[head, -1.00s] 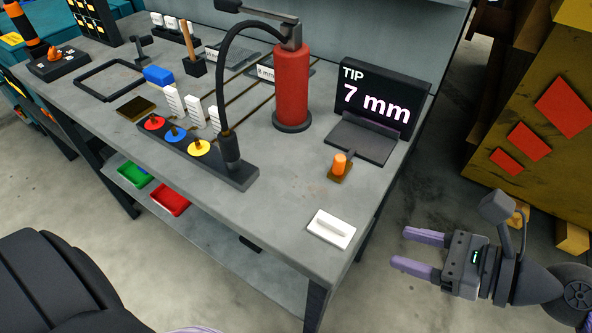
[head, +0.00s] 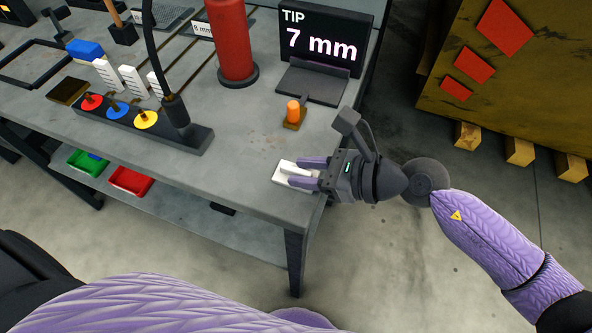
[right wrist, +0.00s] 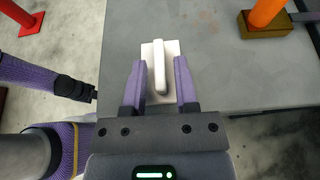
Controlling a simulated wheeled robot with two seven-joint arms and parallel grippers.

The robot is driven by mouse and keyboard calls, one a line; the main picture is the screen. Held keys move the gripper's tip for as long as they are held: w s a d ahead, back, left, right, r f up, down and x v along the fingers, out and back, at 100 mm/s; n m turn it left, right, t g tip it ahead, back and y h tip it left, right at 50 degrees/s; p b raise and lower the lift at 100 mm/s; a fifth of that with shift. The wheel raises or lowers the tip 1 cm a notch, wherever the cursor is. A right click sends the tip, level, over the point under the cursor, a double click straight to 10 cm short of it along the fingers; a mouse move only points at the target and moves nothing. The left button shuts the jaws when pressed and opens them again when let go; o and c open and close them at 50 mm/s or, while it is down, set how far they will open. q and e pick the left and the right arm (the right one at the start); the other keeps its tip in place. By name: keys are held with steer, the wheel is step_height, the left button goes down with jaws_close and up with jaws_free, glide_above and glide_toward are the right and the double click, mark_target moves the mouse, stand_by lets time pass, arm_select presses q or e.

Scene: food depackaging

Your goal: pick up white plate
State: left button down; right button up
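The white plate (head: 284,180) lies flat on the grey table near its front right corner. It has a raised white bar along its middle. It also shows in the right wrist view (right wrist: 172,48). My right gripper (head: 303,172) is open, with its purple fingers on either side of the raised bar. In the right wrist view its fingers (right wrist: 159,78) show a gap to the bar on both sides. The fingertips overlap the plate's near part. I cannot tell whether they touch the plate.
An orange knob on a brown base (head: 294,115) stands behind the plate. Beyond it are a black "7 mm" display (head: 322,40) and a red cylinder (head: 234,45). A dark base with coloured discs (head: 185,138) lies to the left. The table's right edge is close.

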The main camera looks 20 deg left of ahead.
jaws_close()
